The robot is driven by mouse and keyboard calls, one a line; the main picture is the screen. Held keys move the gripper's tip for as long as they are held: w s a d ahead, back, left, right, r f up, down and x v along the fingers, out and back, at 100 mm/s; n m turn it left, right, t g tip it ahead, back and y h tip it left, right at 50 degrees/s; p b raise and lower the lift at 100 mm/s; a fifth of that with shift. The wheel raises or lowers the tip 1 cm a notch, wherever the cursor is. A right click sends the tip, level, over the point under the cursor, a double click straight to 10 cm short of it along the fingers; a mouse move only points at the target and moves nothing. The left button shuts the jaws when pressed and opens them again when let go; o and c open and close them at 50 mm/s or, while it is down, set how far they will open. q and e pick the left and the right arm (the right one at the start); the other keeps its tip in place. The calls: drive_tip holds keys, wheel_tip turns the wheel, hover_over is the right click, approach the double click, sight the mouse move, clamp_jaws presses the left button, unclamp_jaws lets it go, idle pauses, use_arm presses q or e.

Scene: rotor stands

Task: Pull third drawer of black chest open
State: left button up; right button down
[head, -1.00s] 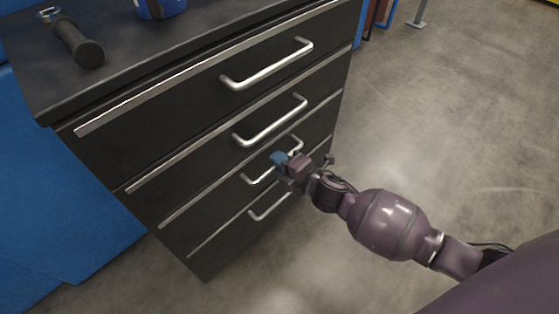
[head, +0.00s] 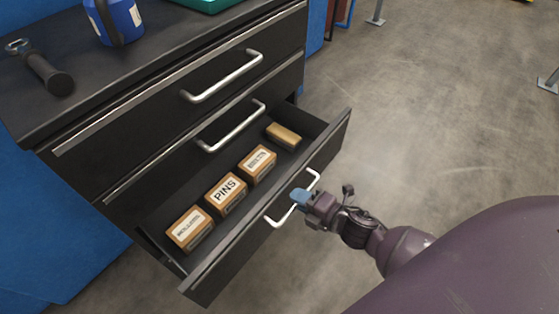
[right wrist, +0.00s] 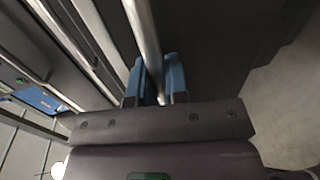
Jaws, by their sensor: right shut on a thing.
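The black chest (head: 75,160) stands at the left in the head view. Its third drawer (head: 235,240) is pulled well out, with its inside showing. My right gripper (head: 299,199) is shut on the silver handle (head: 279,219) of this drawer, near the middle of the bar. In the right wrist view the blue fingers (right wrist: 157,82) sit on both sides of the handle bar (right wrist: 143,35). The two drawers above are closed. The fourth drawer is hidden beneath the open one. My left gripper is not in view.
In the drawer lie small labelled boxes, one marked PINS (head: 226,190), and a plain wooden block (head: 283,135). A dark-handled tool (head: 47,72) and a blue container (head: 114,20) are on the chest top.

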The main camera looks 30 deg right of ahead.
use_arm(q)
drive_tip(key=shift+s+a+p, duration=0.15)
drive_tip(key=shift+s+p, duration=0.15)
drive_tip(key=shift+p, duration=0.15)
use_arm(e)
drive_tip(key=f+v, duration=0.2)
drive_tip(key=v, duration=0.7)
drive_tip(key=shift+s+d, duration=0.15)
drive_tip(key=shift+s, duration=0.3)
drive_tip(key=shift+r, duration=0.1)
drive_tip(key=c, duration=1.1)
unclamp_jaws()
drive_tip(key=shift+c, duration=0.2)
use_arm(q)
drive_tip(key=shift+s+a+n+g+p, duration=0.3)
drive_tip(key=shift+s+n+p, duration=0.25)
drive_tip(key=shift+p, duration=0.25)
use_arm(e)
drive_tip(key=v, duration=1.1)
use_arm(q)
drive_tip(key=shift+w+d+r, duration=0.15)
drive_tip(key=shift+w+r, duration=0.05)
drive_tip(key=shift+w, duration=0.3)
